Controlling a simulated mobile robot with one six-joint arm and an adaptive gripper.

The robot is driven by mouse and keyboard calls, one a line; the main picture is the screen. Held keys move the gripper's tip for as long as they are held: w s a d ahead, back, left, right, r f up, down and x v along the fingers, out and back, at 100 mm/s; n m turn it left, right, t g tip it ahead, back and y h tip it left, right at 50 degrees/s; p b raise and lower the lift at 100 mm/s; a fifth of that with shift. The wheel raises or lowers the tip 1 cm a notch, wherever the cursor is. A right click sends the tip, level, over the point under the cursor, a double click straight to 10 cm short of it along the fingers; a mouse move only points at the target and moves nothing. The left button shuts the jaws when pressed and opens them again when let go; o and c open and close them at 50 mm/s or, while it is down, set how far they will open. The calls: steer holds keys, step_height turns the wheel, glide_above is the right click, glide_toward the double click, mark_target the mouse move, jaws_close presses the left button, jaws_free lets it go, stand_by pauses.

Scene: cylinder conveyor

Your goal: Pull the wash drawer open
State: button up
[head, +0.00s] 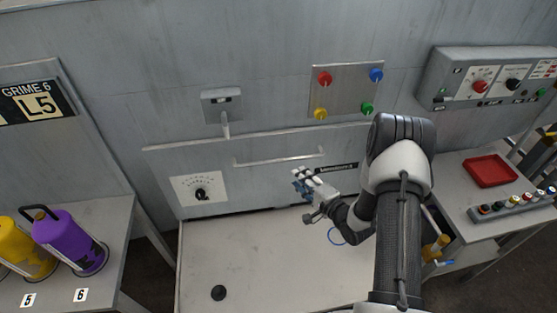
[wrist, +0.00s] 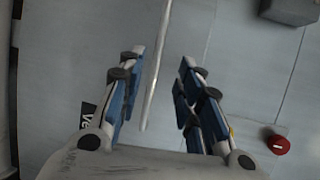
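The long pale bar handle (head: 287,159) runs across the grey front panel (head: 235,185), which seems to be the wash drawer's front. My gripper (head: 303,184) is just below the right part of the handle, apart from it in the head view. In the wrist view my gripper (wrist: 163,60) is open, with its two blue-padded fingers spread. The handle (wrist: 156,75) shows between the fingers, running lengthwise up the picture. Nothing is held. Whether the fingertips reach around the bar cannot be told.
A pale worktop (head: 250,255) with a dark round knob (head: 218,292) lies below. A dial plate (head: 199,189) is left of the handle, a panel of coloured knobs (head: 343,90) above. Purple (head: 68,240) and yellow (head: 25,252) canisters stand left; a red tray (head: 490,171) right.

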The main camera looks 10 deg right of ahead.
mark_target(279, 161)
steer(key=b+x, duration=0.2)
steer(key=x, duration=1.1)
steer(key=shift+w+a+f, duration=0.1)
steer(key=shift+w+a, duration=0.05)
steer(key=shift+w, duration=0.15)
jaws_close()
